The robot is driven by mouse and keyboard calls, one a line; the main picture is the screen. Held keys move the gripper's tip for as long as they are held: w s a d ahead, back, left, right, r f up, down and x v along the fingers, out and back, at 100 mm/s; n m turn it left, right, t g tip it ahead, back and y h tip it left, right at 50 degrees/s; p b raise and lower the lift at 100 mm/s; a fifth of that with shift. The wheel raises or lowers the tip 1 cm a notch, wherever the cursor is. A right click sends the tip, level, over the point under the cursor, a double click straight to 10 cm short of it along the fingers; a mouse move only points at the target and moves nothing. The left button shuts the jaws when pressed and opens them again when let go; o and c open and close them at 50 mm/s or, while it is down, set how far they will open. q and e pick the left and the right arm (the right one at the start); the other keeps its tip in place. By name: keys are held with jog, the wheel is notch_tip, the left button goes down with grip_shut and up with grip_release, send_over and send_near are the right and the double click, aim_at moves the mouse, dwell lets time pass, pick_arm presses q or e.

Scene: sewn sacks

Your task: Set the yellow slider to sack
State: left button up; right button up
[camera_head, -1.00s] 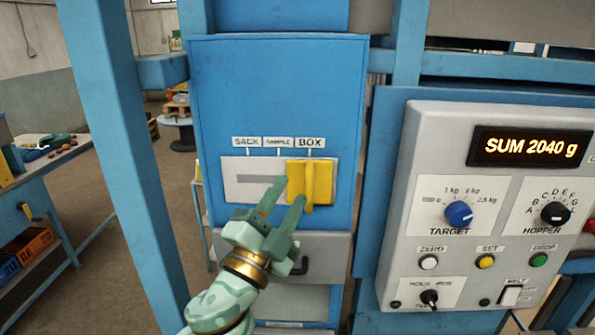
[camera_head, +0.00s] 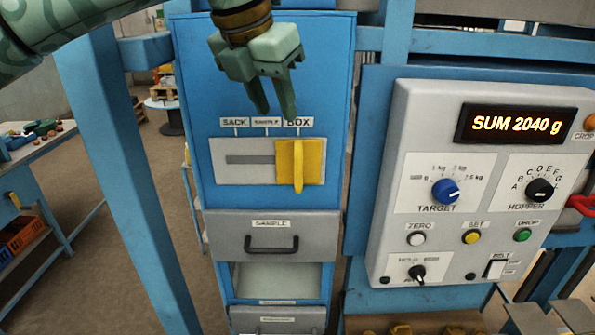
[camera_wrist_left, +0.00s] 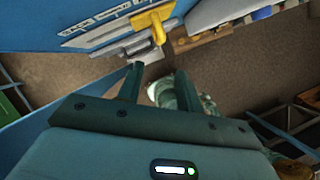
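The yellow slider (camera_head: 299,163) sits at the right end of its slot on the pale plate (camera_head: 229,172), below the BOX label (camera_head: 299,122). The SACK label (camera_head: 234,123) is at the left end, with a middle label between. My left gripper (camera_head: 276,114) reaches down from the top left, its fingertips above the plate near the labels, apart from the slider. Its fingers are apart with nothing between them. In the left wrist view the slider (camera_wrist_left: 154,20) shows beyond the open fingers. My right gripper is not in view.
A drawer (camera_head: 272,236) with a black handle is below the slider plate. A grey control panel (camera_head: 470,150) with knobs and buttons stands at the right, reading SUM 2040 g. A blue post (camera_head: 130,190) stands left of the cabinet.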

aim_at(295, 164)
pick_arm(q)
jog(key=p+x, duration=0.3)
jog(key=x, duration=1.3)
jog(key=shift+f, duration=0.15)
grip_shut()
jog(key=shift+w, duration=0.1)
